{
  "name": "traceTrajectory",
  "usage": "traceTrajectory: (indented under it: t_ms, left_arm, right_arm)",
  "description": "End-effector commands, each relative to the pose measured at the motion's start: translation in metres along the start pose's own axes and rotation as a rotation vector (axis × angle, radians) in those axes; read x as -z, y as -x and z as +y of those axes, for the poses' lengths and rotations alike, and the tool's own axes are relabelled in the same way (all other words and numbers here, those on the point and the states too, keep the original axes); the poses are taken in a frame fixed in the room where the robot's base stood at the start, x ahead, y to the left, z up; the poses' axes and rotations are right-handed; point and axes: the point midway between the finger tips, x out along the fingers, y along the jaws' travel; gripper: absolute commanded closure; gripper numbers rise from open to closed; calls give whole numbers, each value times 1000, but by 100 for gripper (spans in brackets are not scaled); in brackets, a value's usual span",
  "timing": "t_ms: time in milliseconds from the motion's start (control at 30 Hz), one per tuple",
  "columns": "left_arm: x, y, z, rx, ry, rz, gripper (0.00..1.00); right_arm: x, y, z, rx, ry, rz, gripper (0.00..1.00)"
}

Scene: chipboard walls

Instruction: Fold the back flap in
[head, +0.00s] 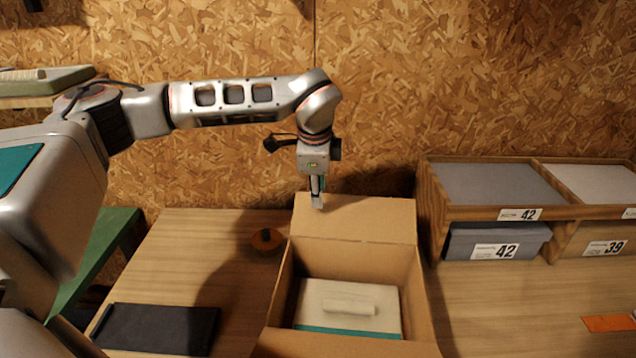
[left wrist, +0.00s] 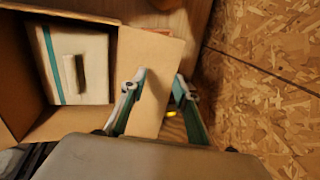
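An open cardboard box (head: 275,300) stands on the table, with its back flap (head: 375,218) sticking up and outward at the rear. The back flap also shows in the left wrist view (left wrist: 155,58). My left gripper (head: 317,200) points down at the left part of the flap's top edge. In the left wrist view the left gripper (left wrist: 160,78) is open, one finger over the flap and the other past its outer edge. I cannot tell whether either finger touches it. A white case with a handle and teal band (head: 380,300) lies in the box. My right gripper is out of view.
A dark folder-like slab (head: 155,328) and a small round brown object (head: 267,240) lie on the table to the left. A chipboard wall (head: 400,90) rises behind.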

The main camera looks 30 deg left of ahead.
Motion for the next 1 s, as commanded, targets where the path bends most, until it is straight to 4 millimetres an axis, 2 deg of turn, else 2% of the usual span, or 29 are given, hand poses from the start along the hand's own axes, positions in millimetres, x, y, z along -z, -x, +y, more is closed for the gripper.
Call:
traceTrajectory:
  t_ms: [167, 300, 500, 1000]
  left_arm:
    - [0, -20, 0, -1, 0, 0, 69]
    - [0, -40, 2, -2, 1, 0, 69]
    - [0, -55, 3, -7, -1, -3, 69]
    - [-1, -62, 4, -10, -1, -5, 69]
  right_arm:
    - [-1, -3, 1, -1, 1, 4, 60]
    - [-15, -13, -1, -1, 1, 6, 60]
    - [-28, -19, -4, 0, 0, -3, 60]
    - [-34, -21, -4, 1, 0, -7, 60]
